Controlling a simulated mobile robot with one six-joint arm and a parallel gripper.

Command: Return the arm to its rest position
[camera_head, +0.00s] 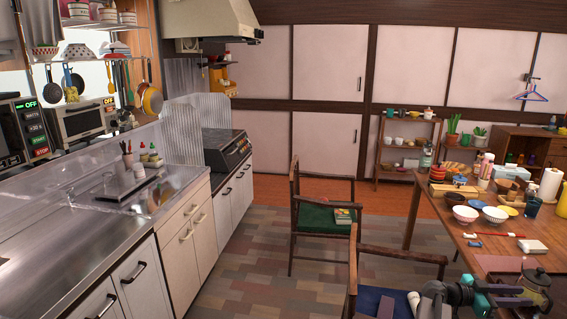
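My gripper (510,295) and part of my arm (440,298) show at the bottom right, low over the near end of the wooden table (425,212). The teal and purple fingers point right, towards a glass pot with a dark lid (537,284). The fingertips overlap the pot in the picture. I cannot tell whether they touch it or whether the fingers are closed on anything.
Bowls (466,214), a paper towel roll (550,185) and other small items crowd the table. A chair with a green seat (323,218) and one with a blue seat (380,302) stand left of it.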

